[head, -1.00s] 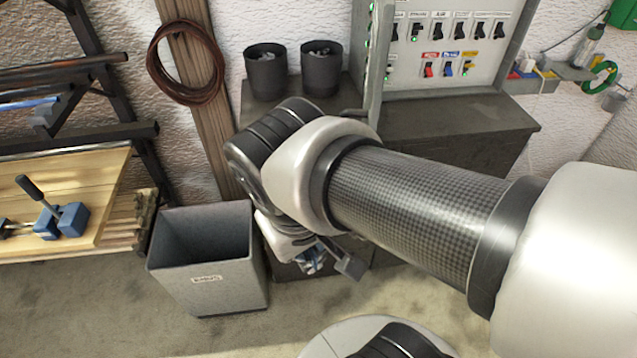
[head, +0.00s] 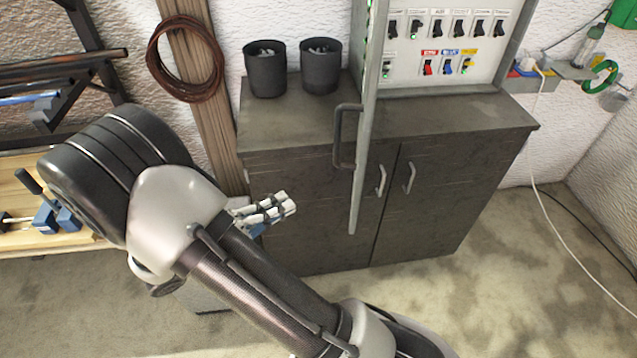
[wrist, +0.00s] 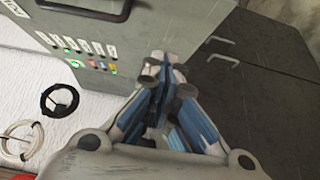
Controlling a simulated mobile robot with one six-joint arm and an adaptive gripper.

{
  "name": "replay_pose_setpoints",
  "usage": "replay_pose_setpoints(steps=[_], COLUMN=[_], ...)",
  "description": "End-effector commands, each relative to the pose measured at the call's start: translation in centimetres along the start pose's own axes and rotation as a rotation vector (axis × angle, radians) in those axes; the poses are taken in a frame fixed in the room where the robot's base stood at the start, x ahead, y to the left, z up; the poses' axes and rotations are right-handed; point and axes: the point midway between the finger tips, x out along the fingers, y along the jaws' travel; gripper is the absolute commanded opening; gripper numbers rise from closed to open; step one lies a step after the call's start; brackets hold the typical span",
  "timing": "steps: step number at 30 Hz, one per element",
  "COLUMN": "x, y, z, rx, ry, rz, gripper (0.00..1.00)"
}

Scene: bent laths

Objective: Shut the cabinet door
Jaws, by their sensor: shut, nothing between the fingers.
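The cabinet door (head: 369,120) is a grey panel seen nearly edge-on in the head view. It stands open, jutting out from the left side of the switch cabinet (head: 445,45). Its dark bar handle (head: 344,137) is on the left face. My gripper (head: 290,203) is shut and empty, left of the door and apart from it, in front of the lower cabinet. In the wrist view the closed fingers (wrist: 165,70) have a grey panel with switches (wrist: 92,45) behind them. I cannot tell the exact gap there.
The dark lower cabinet (head: 440,150) has two front handles. Two black cups (head: 266,70) (head: 321,66) stand on its top, left of the door. A brown coil (head: 185,60) hangs on a post. A blue-clamped wooden bench is at left. Floor at right is clear except cables.

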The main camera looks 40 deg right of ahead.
Motion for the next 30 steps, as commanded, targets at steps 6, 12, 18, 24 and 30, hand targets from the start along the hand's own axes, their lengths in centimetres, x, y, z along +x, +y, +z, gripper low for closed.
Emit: replay_pose_setpoints(steps=[6, 12, 18, 24, 30], x=[2.7, 7.1, 10.7, 12.3, 12.7], y=[-0.1, -0.2, -0.1, -0.1, -0.1], z=[0.0, 0.1, 0.7, 2.3, 2.8], rx=[0.002, 0.001, 0.0, 0.0, 0.002], ry=[-0.002, -0.004, -0.001, 0.001, 0.001], rz=[0.004, 0.003, 0.003, 0.002, 0.002], gripper=[0.0, 0.0, 0.0, 0.0, 0.0])
